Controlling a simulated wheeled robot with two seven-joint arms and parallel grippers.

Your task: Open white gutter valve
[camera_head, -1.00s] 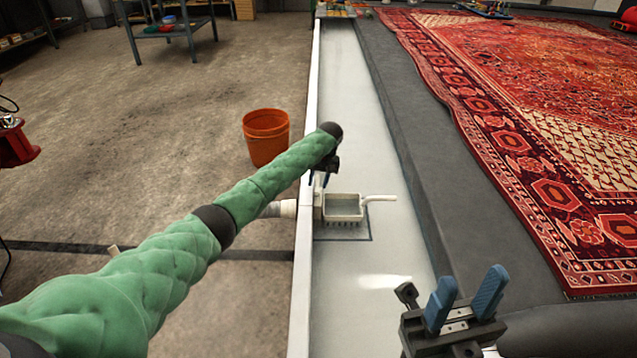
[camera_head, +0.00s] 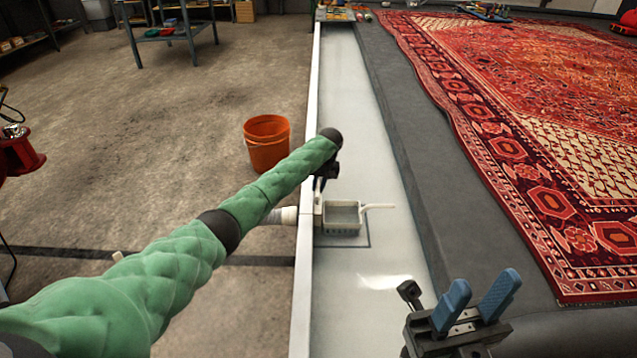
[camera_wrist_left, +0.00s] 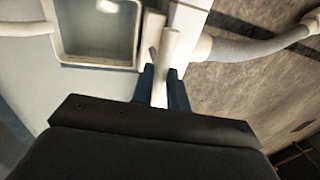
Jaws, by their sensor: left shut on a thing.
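The white gutter valve shows in the left wrist view as a pale handle (camera_wrist_left: 163,62) beside a square basket-like drain box (camera_wrist_left: 97,30). In the head view the drain box (camera_head: 343,216) sits in the white gutter, against its left wall. My left gripper (camera_wrist_left: 164,86) is shut on the valve handle, with its blue fingers on either side. In the head view this gripper (camera_head: 319,184) is mostly hidden behind my green-sleeved arm. My right gripper (camera_head: 478,303) is at the lower right, its blue fingers apart and empty.
A grey ribbed hose (camera_wrist_left: 255,45) joins the gutter wall from the floor side. An orange bucket (camera_head: 267,143) stands on the concrete left of the gutter. A red patterned rug (camera_head: 540,110) lies right of the gutter's dark kerb (camera_head: 400,130).

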